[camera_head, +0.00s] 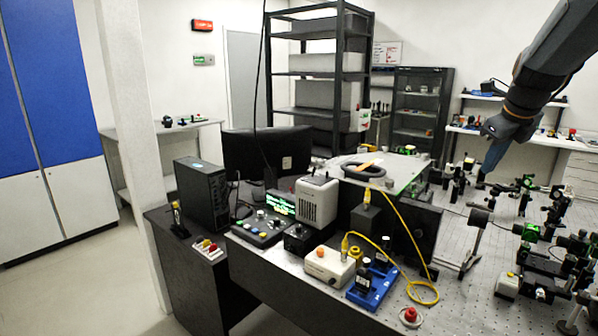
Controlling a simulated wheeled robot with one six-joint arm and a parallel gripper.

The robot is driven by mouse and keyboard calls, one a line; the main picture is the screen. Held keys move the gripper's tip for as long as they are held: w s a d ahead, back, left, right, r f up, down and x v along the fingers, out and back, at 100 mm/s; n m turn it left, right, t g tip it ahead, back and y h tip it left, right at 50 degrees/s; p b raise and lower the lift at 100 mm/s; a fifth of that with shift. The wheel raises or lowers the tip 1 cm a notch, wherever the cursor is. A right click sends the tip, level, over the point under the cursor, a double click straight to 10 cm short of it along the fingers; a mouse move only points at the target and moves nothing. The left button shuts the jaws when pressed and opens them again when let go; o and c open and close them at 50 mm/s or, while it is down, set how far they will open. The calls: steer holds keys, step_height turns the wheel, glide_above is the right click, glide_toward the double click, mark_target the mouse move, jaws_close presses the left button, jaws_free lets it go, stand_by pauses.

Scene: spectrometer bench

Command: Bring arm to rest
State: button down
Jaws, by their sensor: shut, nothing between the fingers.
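My gripper (484,172) hangs at the upper right, at the end of my dark arm that comes in from the top right corner. Its blue-grey fingers point down and are shut, with nothing held between them. It shows in front of the perforated optical bench (455,285), clear of the bench's surface as far as I can tell.
Many black optical mounts (530,190) stand on the bench under and right of the gripper. A white box (330,266) with a yellow cable (404,237), a blue holder (371,288) and a red button (409,317) stand nearer. A black computer (202,194) and monitor (268,152) are left.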

steer(key=s+a+f+n+g+y+b, duration=0.1)
steer(key=s+a+f+n, duration=0.4)
steer(key=a+f+n, duration=0.3)
steer(key=s+a+f+n+g+b, duration=0.1)
steer(key=s+a+f+n, duration=0.3)
steer(key=a+f+n, duration=0.4)
steer(key=s+a+f+n+g, duration=0.1)
steer(key=s+a+f+n, duration=0.4)
steer(key=s+n, duration=0.3)
steer(key=s+a+f+n+g+b, duration=0.1)
steer(key=s+a+f+n, duration=0.4)
steer(key=s+a+n, duration=0.2)
steer(key=shift+s+f+n, duration=0.15)
steer(key=shift+s+n, duration=0.45)
steer(key=shift+s, duration=0.1)
